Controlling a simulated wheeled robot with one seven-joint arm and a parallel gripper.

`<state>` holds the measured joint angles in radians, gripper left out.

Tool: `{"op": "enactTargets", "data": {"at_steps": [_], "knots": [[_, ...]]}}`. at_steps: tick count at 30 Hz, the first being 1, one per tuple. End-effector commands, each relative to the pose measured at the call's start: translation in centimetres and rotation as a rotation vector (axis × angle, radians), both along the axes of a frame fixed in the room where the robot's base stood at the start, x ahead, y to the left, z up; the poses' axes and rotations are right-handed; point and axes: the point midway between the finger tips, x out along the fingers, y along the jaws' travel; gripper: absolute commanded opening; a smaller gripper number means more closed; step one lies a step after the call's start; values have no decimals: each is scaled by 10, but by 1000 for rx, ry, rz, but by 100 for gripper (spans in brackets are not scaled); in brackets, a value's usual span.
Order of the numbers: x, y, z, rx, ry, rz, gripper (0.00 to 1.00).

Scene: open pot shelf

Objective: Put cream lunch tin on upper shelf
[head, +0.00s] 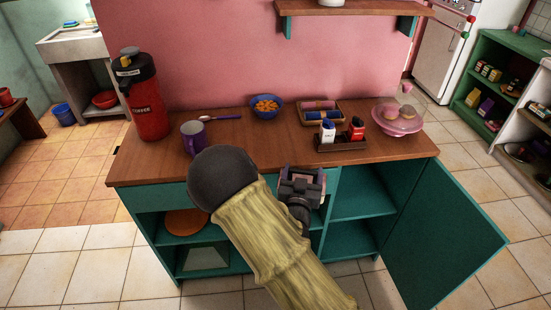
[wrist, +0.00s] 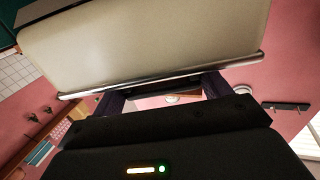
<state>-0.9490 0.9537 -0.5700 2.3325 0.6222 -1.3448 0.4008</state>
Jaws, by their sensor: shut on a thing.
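The cream lunch tin (wrist: 150,38) fills the top of the wrist view, a pale box with a shiny metal rim. My gripper (wrist: 163,94) is shut on it, with a dark purple finger at each side below the rim. In the head view my gripper (head: 302,183) is in front of the teal cabinet, just below the front edge of its wooden top. I cannot make out the tin there. A wooden wall shelf (head: 385,9) on teal brackets is at the top of the head view. The cabinet also has an inner shelf (head: 362,207).
The counter (head: 250,148) carries a red flask (head: 145,105), purple mug (head: 194,138), blue bowl (head: 266,113), roll tray, condiment caddy (head: 341,146) and pink cake stand (head: 398,122). A teal door (head: 445,235) stands open at right. A white item sits on the wall shelf.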

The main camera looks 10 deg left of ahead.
Motion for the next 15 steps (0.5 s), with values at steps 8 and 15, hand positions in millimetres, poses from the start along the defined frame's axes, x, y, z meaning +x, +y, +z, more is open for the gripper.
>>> {"op": "enactTargets", "data": {"at_steps": [8,15], "knots": [[-9,-113,-72,-6,9,-174,26],[-11,-139,-87,0,3,-213,26]]}}
